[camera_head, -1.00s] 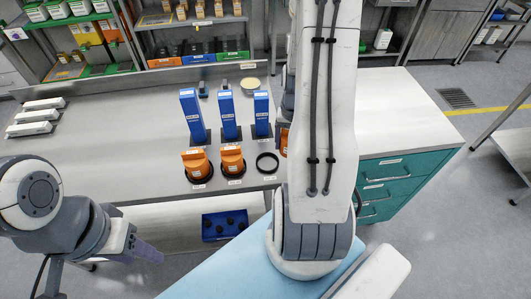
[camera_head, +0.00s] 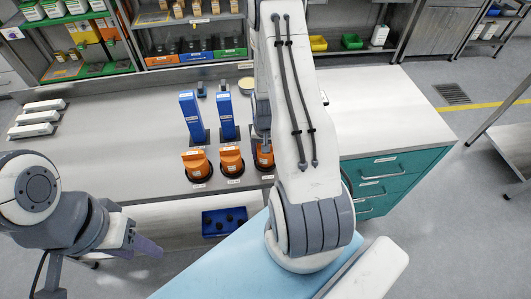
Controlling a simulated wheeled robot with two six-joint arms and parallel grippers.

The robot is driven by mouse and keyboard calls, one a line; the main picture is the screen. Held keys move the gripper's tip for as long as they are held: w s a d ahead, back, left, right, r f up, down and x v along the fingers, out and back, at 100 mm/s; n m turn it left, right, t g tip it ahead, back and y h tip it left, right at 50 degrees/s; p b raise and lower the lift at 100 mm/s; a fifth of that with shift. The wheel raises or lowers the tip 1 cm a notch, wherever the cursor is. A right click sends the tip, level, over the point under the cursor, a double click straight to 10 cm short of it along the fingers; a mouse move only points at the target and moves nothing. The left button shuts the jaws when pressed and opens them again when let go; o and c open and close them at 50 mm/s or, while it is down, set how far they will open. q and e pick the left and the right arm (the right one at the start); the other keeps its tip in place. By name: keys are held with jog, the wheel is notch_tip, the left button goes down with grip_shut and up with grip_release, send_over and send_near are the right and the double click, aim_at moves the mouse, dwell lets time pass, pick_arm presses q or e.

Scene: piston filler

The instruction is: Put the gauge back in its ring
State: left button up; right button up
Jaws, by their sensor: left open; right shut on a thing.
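An orange gauge (camera_head: 265,157) is at the rightmost black ring (camera_head: 265,169) near the bench's front edge. My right gripper (camera_head: 264,142) is shut on it from above, mostly hidden behind my arm. The gauge covers most of that ring; whether it is seated or just above cannot be told. Two other orange gauges, left (camera_head: 196,161) and middle (camera_head: 230,159), stand in their own black rings. My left gripper (camera_head: 146,243) is open and empty, in front of the bench at the lower left.
Blue upright blocks, left (camera_head: 192,115) and middle (camera_head: 226,115), stand behind the rings. White boxes (camera_head: 37,118) lie at the bench's left. A blue bin (camera_head: 225,222) is below the bench. A teal drawer cabinet (camera_head: 394,178) stands at right with a clear top.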

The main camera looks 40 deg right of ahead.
jog(key=shift+f, duration=0.15)
jog(key=o, duration=1.6)
jog(key=shift+r, duration=0.45)
notch_tip(320, 180, up, 12)
jog(key=shift+f+b, duration=0.25)
jog(key=shift+b, duration=0.9)
